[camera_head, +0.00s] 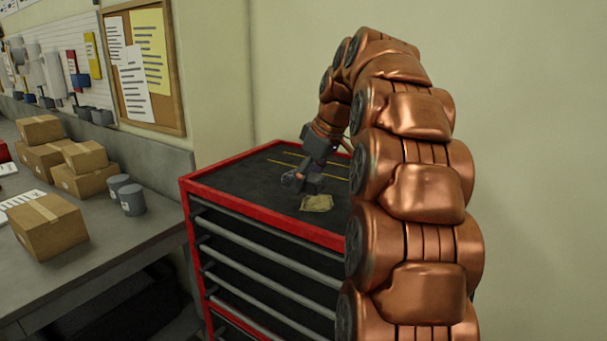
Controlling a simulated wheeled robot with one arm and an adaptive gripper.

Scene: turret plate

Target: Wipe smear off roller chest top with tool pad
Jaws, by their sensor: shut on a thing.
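The roller chest (262,247) is red with grey drawer handles and a dark top (232,183). A tan, crumpled-looking patch (317,203) lies on the top near its front edge; I cannot tell for sure if it is the smear. My gripper (305,182) is low over the chest top, just behind and beside that patch, and points down. It is shut on a small dark thing, seemingly the tool pad, mostly hidden by the fingers. I cannot tell whether it touches the top.
Two thin yellow lines (283,164) run across the chest top behind my gripper. My copper arm hides the chest's right side. A workbench (125,243) at left bears cardboard boxes (48,226) and two grey cylinders (131,199). A wall stands close behind.

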